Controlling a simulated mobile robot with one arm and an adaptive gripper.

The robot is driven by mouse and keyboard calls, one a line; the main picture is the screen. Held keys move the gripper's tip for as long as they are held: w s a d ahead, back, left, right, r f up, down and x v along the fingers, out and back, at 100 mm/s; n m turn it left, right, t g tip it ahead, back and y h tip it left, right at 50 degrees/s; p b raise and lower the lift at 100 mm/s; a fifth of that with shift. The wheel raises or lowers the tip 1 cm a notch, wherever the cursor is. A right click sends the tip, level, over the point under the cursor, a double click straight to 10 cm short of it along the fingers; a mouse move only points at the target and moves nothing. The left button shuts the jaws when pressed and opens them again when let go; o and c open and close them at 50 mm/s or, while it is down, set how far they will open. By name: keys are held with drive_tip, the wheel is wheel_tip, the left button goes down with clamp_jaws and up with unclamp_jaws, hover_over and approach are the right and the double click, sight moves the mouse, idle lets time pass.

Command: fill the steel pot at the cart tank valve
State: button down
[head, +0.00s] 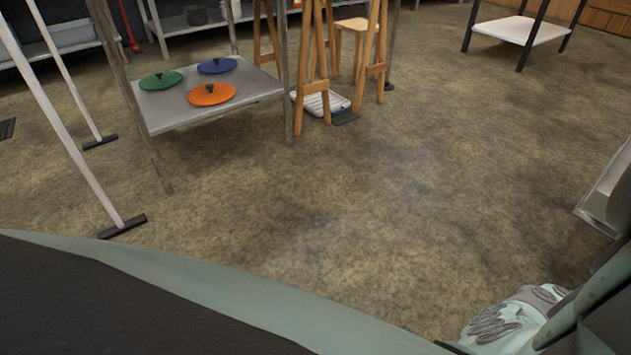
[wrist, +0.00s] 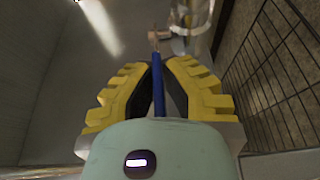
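In the wrist view, my gripper (wrist: 158,68) has yellow and black fingers closed in on both sides of a thin blue handle (wrist: 158,90). The handle runs lengthwise between the fingers and ends in a small brownish fitting (wrist: 157,36) beyond the tips. A shiny metal cylinder (wrist: 190,22) stands just past it at the top. Whether the handle belongs to the valve or to something else cannot be told. I cannot make out the steel pot or the whole cart tank. My gripper is not visible in the head view.
In the wrist view, a dark wire grid (wrist: 275,75) lies to the right and a smooth grey metal surface (wrist: 95,75) to the left. In the head view, a steel table (head: 155,115) holds orange, blue and green discs. Wooden stands (head: 320,50) are beside it. The middle floor is clear.

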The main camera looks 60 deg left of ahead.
drive_tip(key=shift+a, duration=0.1)
drive_tip(key=shift+s+a+n+t+y+p, duration=0.1)
drive_tip(key=shift+s+n+t+y+p, duration=0.15)
drive_tip(key=shift+n+t, duration=0.35)
drive_tip(key=shift+t+y, duration=0.35)
drive_tip(key=shift+t, duration=0.15)
drive_tip(key=shift+s+f+n, duration=0.15)
drive_tip(key=shift+s+n, duration=0.1)
drive_tip(key=shift+n, duration=0.25)
drive_tip(key=shift+s+n+t+y, duration=0.1)
drive_tip(key=shift+n+t+y, duration=0.4)
drive_tip(key=shift+t, duration=0.4)
drive_tip(key=c, duration=1.1)
unclamp_jaws()
drive_tip(key=shift+d, duration=0.25)
